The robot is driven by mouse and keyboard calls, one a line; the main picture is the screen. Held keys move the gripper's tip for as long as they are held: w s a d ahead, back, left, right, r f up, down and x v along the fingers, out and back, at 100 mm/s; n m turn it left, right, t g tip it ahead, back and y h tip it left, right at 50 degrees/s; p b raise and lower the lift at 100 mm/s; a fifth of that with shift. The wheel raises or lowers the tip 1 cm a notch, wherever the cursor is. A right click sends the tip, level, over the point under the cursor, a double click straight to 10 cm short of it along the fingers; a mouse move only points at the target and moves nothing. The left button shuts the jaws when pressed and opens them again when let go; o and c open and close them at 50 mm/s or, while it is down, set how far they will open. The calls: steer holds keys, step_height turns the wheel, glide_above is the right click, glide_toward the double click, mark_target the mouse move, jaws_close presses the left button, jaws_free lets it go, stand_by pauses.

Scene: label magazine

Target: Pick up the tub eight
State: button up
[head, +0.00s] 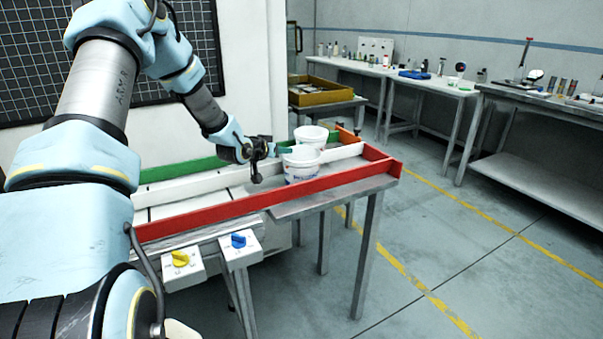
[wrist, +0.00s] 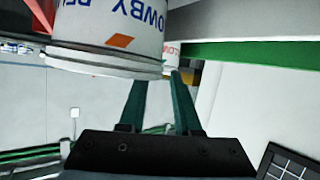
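Two white tubs with printed labels stand in the rail-sided lanes: a nearer tub (head: 302,168) between the red and white rails, and a farther tub (head: 311,137) behind it. I cannot read a number on either, so I cannot tell which is tub eight. My gripper (head: 287,150) is at the left of the tubs, near rim height. In the wrist view its two green fingers (wrist: 158,78) are apart with nothing between them. A large tub (wrist: 110,25) appears upside down at upper left, its rim close to the left finger. Another tub (wrist: 172,55) shows beyond the fingertips, partly hidden.
A red rail (head: 260,202), a white rail (head: 190,188) and a green rail (head: 180,170) divide the lanes. Yellow (head: 180,258) and blue (head: 238,241) knobs sit at the front. A yellow bin (head: 325,92) stands behind. Open floor lies to the right.

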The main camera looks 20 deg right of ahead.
jaws_close()
stand_by(1.2)
